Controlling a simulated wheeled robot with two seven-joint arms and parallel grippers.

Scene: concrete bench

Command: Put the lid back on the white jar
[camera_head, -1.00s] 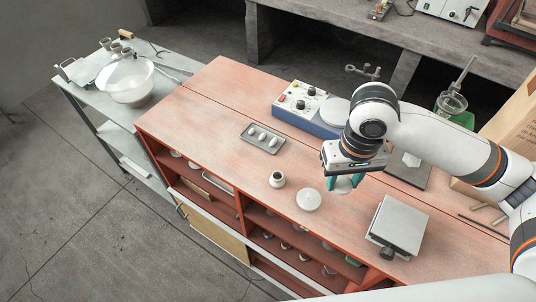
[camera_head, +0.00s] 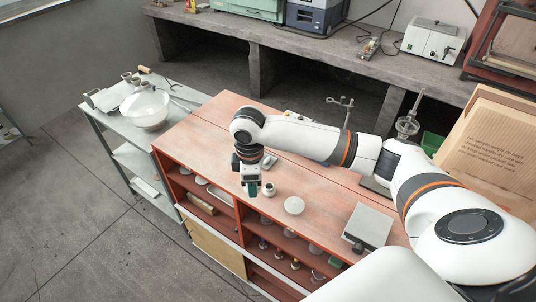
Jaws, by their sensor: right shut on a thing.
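The white jar (camera_head: 269,190) stands upright on the red bench top, with a dark open mouth. My right gripper (camera_head: 251,190) is just left of the jar in the head view, pointing down near the bench's front edge. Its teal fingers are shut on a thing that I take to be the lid. The fingers hide nearly all of it, so its shape cannot be made out. I cannot tell the gripper's exact height above the bench. My left gripper is not in view.
A round white dish (camera_head: 294,206) lies right of the jar. A grey flat-topped device (camera_head: 368,226) stands farther right. My right arm covers much of the bench's back. A grey side table (camera_head: 108,122) with a large bowl (camera_head: 148,110) is at the left.

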